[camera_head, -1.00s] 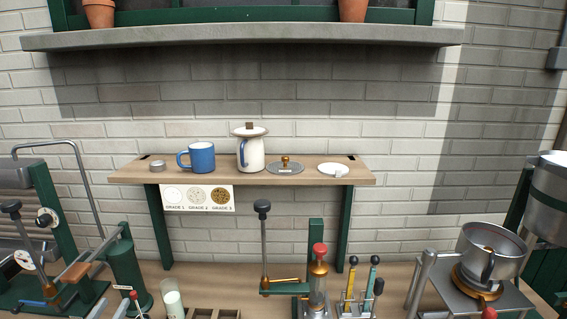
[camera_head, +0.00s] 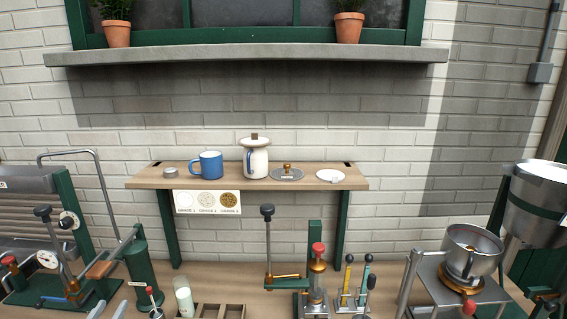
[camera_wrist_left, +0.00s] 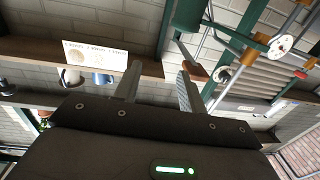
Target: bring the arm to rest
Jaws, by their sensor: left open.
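Beyond the fingers are the wall shelf's underside and the bench machinery, seen tilted. The wooden shelf (camera_head: 150,183) carries a blue mug (camera_head: 210,166), a white pot with a lid (camera_head: 257,162), a grey disc with a brass knob (camera_head: 287,174), a small white dish (camera_head: 330,176) and a small grey tin (camera_head: 170,171). My right gripper is in neither view.
The bench below holds a lever press (camera_head: 317,276), a green-framed machine with dials (camera_head: 66,262) at the left, a glass of white liquid (camera_head: 185,300), and a metal pot (camera_head: 473,247) on a stand at the right. A grade card (camera_head: 207,202) hangs below the shelf.

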